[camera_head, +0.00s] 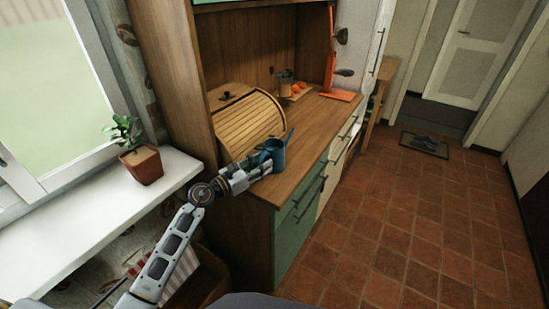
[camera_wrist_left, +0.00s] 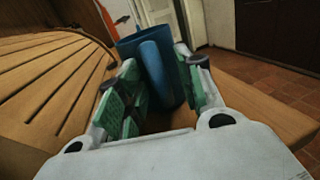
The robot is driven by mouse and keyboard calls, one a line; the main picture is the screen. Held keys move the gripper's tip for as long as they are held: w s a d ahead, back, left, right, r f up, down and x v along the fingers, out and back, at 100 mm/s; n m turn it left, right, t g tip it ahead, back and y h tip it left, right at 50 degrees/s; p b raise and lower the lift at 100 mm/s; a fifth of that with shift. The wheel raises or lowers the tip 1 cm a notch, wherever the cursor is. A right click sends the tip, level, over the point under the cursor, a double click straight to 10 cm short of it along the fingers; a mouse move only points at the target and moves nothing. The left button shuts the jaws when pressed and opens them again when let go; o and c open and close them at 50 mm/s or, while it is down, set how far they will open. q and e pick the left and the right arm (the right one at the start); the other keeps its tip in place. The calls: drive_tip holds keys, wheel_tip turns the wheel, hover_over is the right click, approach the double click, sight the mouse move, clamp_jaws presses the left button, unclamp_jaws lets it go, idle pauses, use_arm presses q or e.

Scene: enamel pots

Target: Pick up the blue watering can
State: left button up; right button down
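The blue watering can (camera_head: 274,150) stands upright at the near end of the wooden counter, in front of the roll-top bread box; its thin spout points up and to the right. My left gripper (camera_head: 263,164) is at the can's near side, low down. In the left wrist view, the can (camera_wrist_left: 177,80) has its blue handle between the two green-padded fingers (camera_wrist_left: 160,88). The fingers are spread, with a gap visible beside the left finger. The right finger overlaps the can, and I cannot tell whether it touches. The can's base is partly hidden. My right gripper is out of view.
The bread box (camera_head: 247,122) is close behind the can on the left. An orange stand (camera_head: 335,92) and a board with oranges (camera_head: 297,88) are farther back. The counter (camera_head: 310,125) is clear to the can's right. A potted plant (camera_head: 141,164) stands on the windowsill.

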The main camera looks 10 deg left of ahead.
use_arm(q)
clamp_jaws()
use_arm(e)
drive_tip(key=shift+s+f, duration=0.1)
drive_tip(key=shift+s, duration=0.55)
use_arm(q)
drive_tip(key=shift+r, duration=0.1)
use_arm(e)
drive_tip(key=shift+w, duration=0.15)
